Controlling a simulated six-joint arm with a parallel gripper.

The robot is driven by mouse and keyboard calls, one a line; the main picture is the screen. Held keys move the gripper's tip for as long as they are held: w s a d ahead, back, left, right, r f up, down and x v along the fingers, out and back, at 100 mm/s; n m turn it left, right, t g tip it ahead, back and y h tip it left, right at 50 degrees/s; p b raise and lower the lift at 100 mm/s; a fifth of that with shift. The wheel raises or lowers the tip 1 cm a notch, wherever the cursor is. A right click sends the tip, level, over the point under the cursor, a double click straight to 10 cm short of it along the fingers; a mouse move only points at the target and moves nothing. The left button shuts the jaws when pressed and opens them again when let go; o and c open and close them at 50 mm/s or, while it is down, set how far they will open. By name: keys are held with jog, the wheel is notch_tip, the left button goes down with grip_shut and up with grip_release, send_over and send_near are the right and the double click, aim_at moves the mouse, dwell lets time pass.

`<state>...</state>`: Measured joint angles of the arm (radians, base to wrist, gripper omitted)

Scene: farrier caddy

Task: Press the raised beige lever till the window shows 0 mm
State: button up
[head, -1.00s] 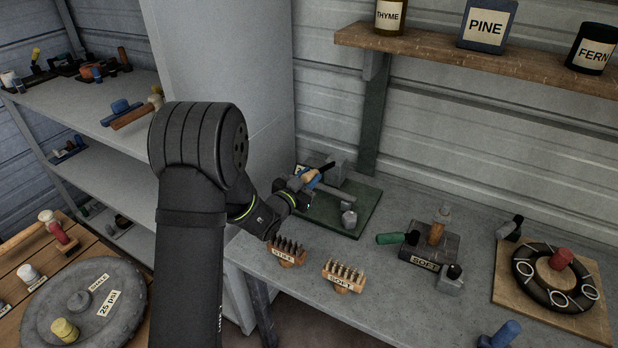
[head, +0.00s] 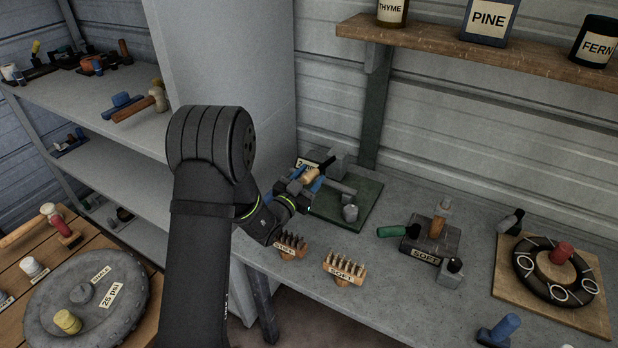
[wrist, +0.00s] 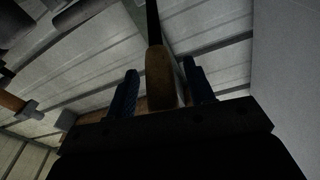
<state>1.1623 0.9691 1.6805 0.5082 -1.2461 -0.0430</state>
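The device stands on a dark green board (head: 352,212) on the grey bench, with a grey block and post. Its beige lever (head: 309,175) has a dark tip pointing up and right. The white window (head: 301,163) behind it is partly hidden; a "2" seems to show, the rest is unreadable. My gripper (head: 306,178) is at the lever. In the wrist view, the lever's brown-beige handle (wrist: 158,75) stands between my gripper's blue fingers (wrist: 161,90). Gaps show on both sides, so the fingers are open around it.
A dark SOFT block (head: 432,243) with a green handle stands to the right. A wooden board with a black ring (head: 553,303) is farther right. A shelf with jars overhangs the back.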

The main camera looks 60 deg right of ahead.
jog(key=shift+r, duration=0.1)
notch_tip(320, 180, up, 4)
jog(key=shift+r, duration=0.2)
jog(key=s+a+r, duration=0.3)
jog(key=s+r, duration=0.3)
jog(key=s, duration=0.5)
jog(key=shift+s+r, duration=0.15)
jog(key=shift+r, duration=0.05)
